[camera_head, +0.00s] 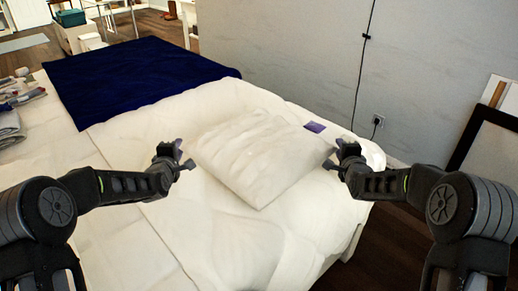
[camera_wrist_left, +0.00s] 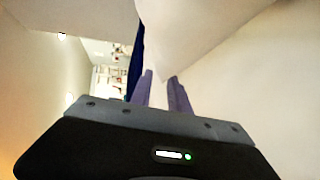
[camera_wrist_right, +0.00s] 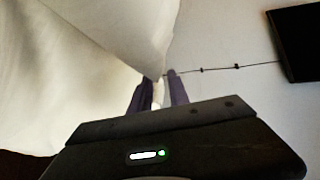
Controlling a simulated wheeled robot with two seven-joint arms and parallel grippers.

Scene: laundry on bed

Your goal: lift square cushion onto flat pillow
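The square cushion (camera_head: 262,158) is white and wrinkled and lies above the white bedding, with corners pointing left and right. My left gripper (camera_head: 184,154) is at its left corner. In the left wrist view, the purple fingers (camera_wrist_left: 162,92) stand close together with the cushion's corner (camera_wrist_left: 168,50) between their tips. My right gripper (camera_head: 336,155) is at the right corner. In the right wrist view its fingers (camera_wrist_right: 158,92) stand close around that corner (camera_wrist_right: 140,35). The cushion's underside is hidden. I cannot clearly tell the flat pillow from the white bedding.
The white bed (camera_head: 115,245) fills the middle, with a dark blue blanket (camera_head: 140,75) across its far left. A small purple patch (camera_head: 314,127) shows behind the cushion. Folded items (camera_head: 10,125) lie at the left edge. A grey wall (camera_head: 300,45) stands behind.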

